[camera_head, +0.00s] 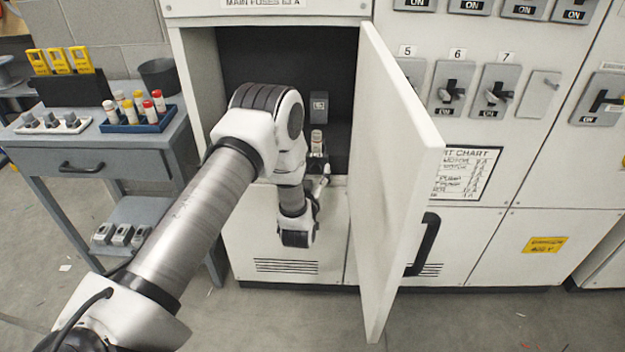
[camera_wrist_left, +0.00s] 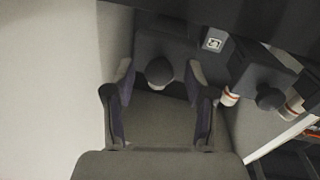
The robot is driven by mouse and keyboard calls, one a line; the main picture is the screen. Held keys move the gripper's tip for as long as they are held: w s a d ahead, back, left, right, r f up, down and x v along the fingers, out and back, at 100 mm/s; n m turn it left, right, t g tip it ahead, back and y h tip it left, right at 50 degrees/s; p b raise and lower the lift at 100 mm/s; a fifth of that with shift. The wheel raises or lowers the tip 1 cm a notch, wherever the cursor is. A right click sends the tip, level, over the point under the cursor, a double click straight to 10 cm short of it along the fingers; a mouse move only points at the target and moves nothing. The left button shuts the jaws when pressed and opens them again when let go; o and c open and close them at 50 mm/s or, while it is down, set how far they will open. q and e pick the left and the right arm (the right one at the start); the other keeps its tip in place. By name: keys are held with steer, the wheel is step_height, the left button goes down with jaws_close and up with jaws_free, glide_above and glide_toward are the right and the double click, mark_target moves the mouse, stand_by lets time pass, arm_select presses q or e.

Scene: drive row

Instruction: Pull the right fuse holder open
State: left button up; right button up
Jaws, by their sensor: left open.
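The open main-fuse cabinet shows a grey fuse holder part with a small label (camera_head: 318,107) and a white-and-red fuse (camera_head: 317,141) below it. My left arm covers the compartment's left part. My left gripper (camera_head: 322,174) is small and partly hidden by my wrist at the compartment's front. In the left wrist view my gripper (camera_wrist_left: 160,73) is open, with a dark round knob (camera_wrist_left: 160,71) between its fingertips; no contact can be made out. The labelled block (camera_wrist_left: 214,41), a fuse (camera_wrist_left: 229,97) and another knob (camera_wrist_left: 270,97) lie to the right. I cannot tell which knob belongs to the right holder.
The cabinet door (camera_head: 385,190) stands open close to the right of my wrist, its black handle (camera_head: 424,243) outward. Switches line the panel at right.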

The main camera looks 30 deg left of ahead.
arm_select(q)
steer(key=v, duration=1.1)
steer(key=shift+s, duration=0.25)
